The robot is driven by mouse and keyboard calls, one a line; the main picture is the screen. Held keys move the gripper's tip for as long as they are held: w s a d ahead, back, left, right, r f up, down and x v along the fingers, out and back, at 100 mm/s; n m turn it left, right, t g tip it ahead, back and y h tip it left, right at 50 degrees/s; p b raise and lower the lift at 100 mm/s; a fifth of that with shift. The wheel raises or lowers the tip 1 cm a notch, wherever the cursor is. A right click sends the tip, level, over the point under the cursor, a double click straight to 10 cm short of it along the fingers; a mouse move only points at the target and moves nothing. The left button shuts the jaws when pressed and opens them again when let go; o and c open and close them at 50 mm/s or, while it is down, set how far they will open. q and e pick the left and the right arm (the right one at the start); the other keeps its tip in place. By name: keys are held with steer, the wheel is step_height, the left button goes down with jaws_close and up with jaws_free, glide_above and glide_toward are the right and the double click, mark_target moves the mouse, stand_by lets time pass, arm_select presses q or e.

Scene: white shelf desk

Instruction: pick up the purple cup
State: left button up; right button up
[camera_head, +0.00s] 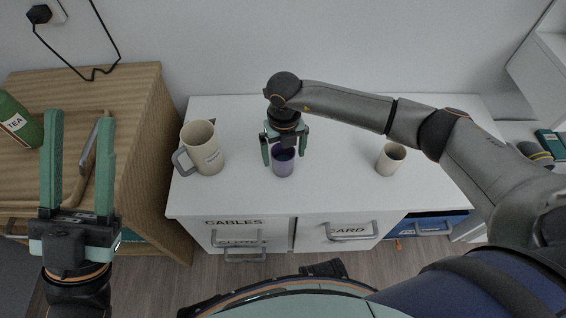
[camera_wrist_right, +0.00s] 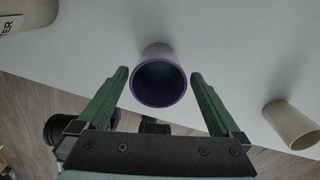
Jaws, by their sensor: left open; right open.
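The purple cup (camera_head: 283,163) stands upright on the white desk, between the beige mug and the small cream cup. In the right wrist view the purple cup (camera_wrist_right: 160,82) shows its open mouth between the two green fingers. My right gripper (camera_head: 284,155) is open above the cup, with a finger to each side of it. In the right wrist view my right gripper (camera_wrist_right: 160,88) has a gap between each finger and the cup. My left gripper (camera_head: 79,165) is open and empty at the left, over the wooden cabinet side.
A beige mug (camera_head: 203,150) stands left of the purple cup, and a cream cup (camera_head: 391,159) stands to its right. The white desk (camera_head: 340,190) has free room between them. A wooden cabinet (camera_head: 140,100) holds a green tea container (camera_head: 18,122) and a tray.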

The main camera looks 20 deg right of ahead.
mark_target(282, 160)
step_height(282, 160, down, 5)
steer(key=shift+w+a+r+b, duration=0.1)
steer(key=shift+r+b, duration=0.05)
steer(key=shift+b, duration=0.85)
steer(key=shift+r, duration=0.1)
steer(key=c, duration=1.6)
